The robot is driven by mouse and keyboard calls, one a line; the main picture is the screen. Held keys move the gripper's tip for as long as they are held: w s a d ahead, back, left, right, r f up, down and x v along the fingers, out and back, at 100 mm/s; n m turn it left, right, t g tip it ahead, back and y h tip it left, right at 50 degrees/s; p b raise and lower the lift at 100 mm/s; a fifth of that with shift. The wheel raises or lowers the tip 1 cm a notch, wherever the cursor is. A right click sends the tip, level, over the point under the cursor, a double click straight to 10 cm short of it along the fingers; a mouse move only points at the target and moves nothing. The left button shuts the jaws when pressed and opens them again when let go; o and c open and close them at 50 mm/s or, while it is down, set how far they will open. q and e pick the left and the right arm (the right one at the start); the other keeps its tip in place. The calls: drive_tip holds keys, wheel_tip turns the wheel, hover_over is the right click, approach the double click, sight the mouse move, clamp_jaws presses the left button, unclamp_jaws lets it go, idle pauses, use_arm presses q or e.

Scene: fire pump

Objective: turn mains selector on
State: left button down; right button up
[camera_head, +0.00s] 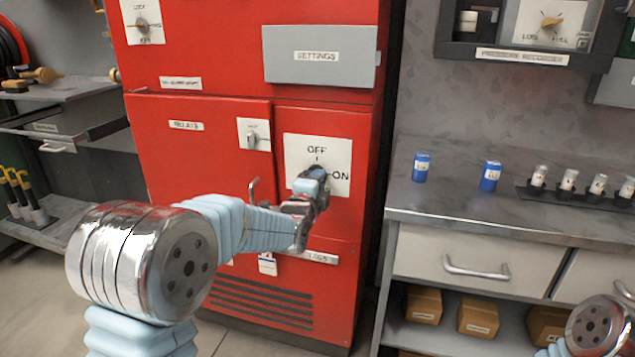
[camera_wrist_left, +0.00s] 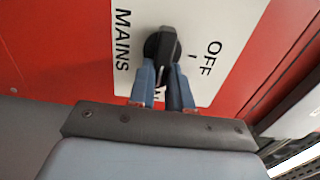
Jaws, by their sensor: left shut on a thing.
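The mains selector is a black knob (camera_wrist_left: 163,44) on a white plate (camera_head: 298,147) on the red cabinet. The plate is marked OFF above the knob and ON to its right in the head view. MAINS shows on the plate in the left wrist view. My left gripper (camera_wrist_left: 167,92) is shut on the knob, with one finger on each side of its bar. The bar runs along the fingers, across the plate toward the ON side, not toward OFF. In the head view my left gripper (camera_head: 316,184) hides most of the knob. My right gripper is out of view.
The red cabinet (camera_head: 190,235) also has a smaller switch (camera_head: 253,136) left of the plate and a grey settings panel (camera_head: 320,55) above. A counter (camera_head: 455,200) at right holds blue cans (camera_head: 421,167) and a rack of small jars (camera_head: 567,184).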

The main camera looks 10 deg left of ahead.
use_arm(q)
drive_tip(key=c, duration=1.1)
unclamp_jaws()
drive_tip(key=shift+o, duration=0.2)
drive_tip(key=s, duration=1.3)
drive_tip(key=shift+s+a, duration=0.2)
drive_tip(key=shift+s, duration=0.2)
drive_tip(key=s+d+f+n+g, duration=0.1)
drive_tip(key=f+n+g, duration=0.2)
drive_tip(key=f, duration=0.7)
drive_tip(key=s+d+f+n+g+h, duration=0.1)
drive_tip(key=s+f+n+g, duration=0.15)
drive_tip(key=f, duration=0.65)
drive_tip(key=s+d+f+n+g, duration=0.1)
drive_tip(key=f+n+g, duration=0.2)
drive_tip(key=f, duration=0.7)
drive_tip(key=s+d+f+n+g+h, duration=0.1)
drive_tip(key=s+f+n+g, duration=0.3)
drive_tip(key=s+f, duration=0.5)
drive_tip(key=s+d+f+n+g+h, duration=0.1)
drive_tip(key=s+d+f+n+g, duration=0.3)
drive_tip(key=s+f+n, duration=0.3)
drive_tip(key=s+f+g, duration=0.1)
drive_tip(key=s+f, duration=0.1)
drive_tip(key=s, duration=0.2)
drive_tip(key=shift+f+h, duration=0.25)
drive_tip(key=shift+h, duration=0.05)
